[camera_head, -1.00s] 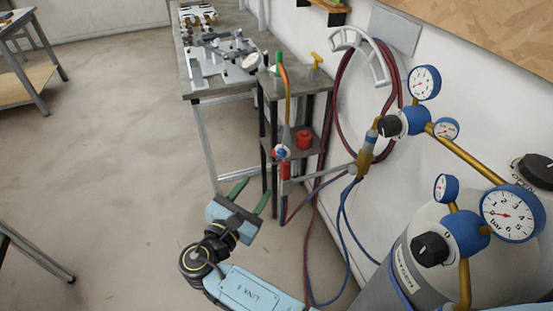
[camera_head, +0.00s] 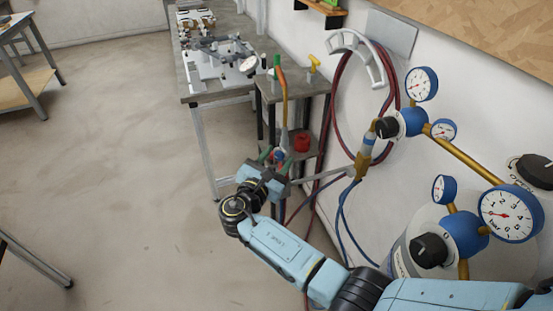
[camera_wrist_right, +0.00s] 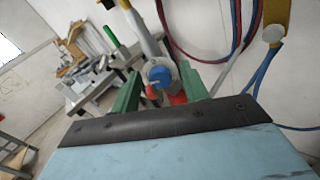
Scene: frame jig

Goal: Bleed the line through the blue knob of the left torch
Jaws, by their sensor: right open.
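A torch (camera_head: 284,104) stands upright near the small side table, with an orange upper part and a pale body. Its blue knob (camera_wrist_right: 158,75) faces the right wrist camera, and a red part (camera_wrist_right: 178,98) shows just below and right of it. In the head view the knob is mostly hidden behind my gripper. My right gripper (camera_head: 276,161) is open, with its green fingers pointing at the torch. In the right wrist view the fingers (camera_wrist_right: 160,72) stand on either side of the blue knob; contact cannot be told. My left gripper is not in view.
A red cup-like object (camera_head: 302,141) sits on the lower shelf. Red hoses (camera_head: 341,110) hang on a wall holder (camera_head: 360,50). Gas regulators with blue gauges (camera_head: 421,84) and a cylinder stand at the right. A workbench (camera_head: 190,75) stands behind.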

